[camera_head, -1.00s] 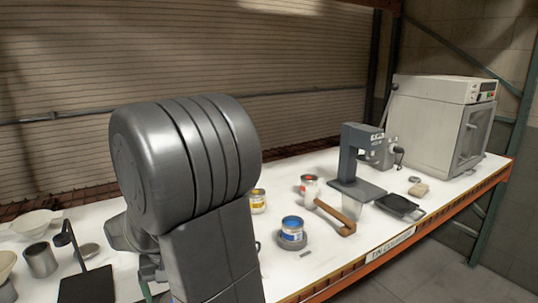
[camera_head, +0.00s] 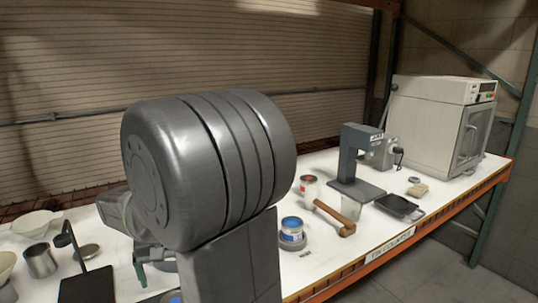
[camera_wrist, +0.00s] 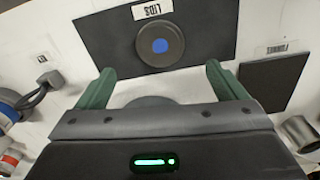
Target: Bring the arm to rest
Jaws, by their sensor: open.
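My gripper (camera_wrist: 159,70) shows in the wrist view with its two green fingers wide apart and nothing between them. Past the fingertips is a dark mat (camera_wrist: 205,28) labelled LIDS. A round grey lid (camera_wrist: 148,56) with a blue spot lies on it. In the head view my arm's large grey joint fills the middle left and hides much of the bench. Only part of my gripper (camera_head: 141,272) shows there, low at the left of the arm, above the white bench (camera_head: 335,262).
Beyond are a grey stand (camera_head: 352,165) and a cabinet (camera_head: 430,120). A metal cup (camera_head: 40,261) and black stand (camera_head: 85,285) are at left.

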